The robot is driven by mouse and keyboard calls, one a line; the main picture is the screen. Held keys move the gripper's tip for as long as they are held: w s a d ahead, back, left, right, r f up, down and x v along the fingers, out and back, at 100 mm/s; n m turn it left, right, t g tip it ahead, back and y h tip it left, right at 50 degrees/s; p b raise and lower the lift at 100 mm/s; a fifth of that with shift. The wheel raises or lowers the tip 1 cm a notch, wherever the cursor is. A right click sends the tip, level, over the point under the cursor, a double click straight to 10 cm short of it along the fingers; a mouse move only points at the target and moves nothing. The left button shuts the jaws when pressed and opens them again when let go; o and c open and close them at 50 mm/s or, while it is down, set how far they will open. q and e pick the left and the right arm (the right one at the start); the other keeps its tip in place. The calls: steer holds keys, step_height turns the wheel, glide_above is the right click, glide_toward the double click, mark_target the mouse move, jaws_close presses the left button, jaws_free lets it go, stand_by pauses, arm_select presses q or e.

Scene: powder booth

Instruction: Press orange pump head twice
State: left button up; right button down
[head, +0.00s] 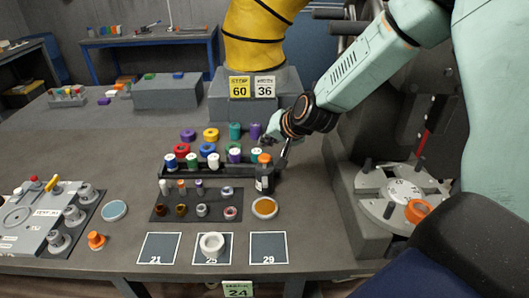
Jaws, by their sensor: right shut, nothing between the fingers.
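A dark bottle (264,181) with an orange pump head (264,158) stands upright at the right end of the black rack. My right gripper (277,149) comes in from the upper right and is shut and empty. Its fingers are just above and beside the orange pump head; I cannot tell whether they touch it. My left gripper is not in view.
The black rack (185,173) holds several colored spools, with more behind it. A mat (166,214) with small pots, an orange dish (264,207) and three marked squares, one bearing a white ring (211,244), lie in front. A grey fixture (35,215) is at left, a round-plated machine (385,206) at right.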

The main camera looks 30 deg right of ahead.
mark_target(267, 158)
steer(key=shift+r+p, duration=1.3)
steer(key=shift+r, duration=0.4)
steer(key=shift+f, duration=0.1)
steer(key=shift+s+f, duration=0.1)
